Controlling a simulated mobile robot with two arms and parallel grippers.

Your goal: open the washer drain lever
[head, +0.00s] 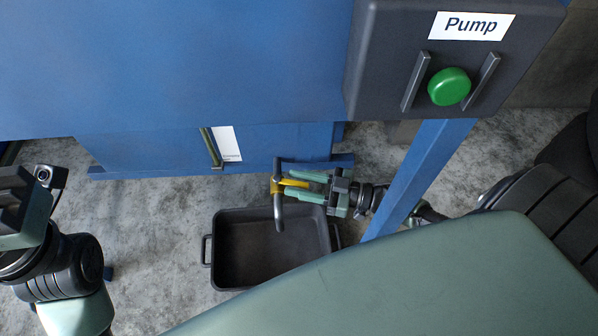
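The washer drain lever (294,183) is a small yellow handle at the drain valve, low at the right end of the blue washer (200,90). It points right, and a grey drain pipe (279,213) runs past its left end. My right gripper (299,184) reaches in from the right with two green fingers apart, one above and one below the lever in the picture. Whether either finger touches the lever is too small to tell. My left gripper (20,215) shows only in part at the left edge; its fingertips are not clear.
A dark drain tray (222,268) with side handles sits on the grey floor beneath the valve. A Pump box (385,60) with a green button (449,87) stands upper right on a blue post (418,178). The post is close to my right wrist.

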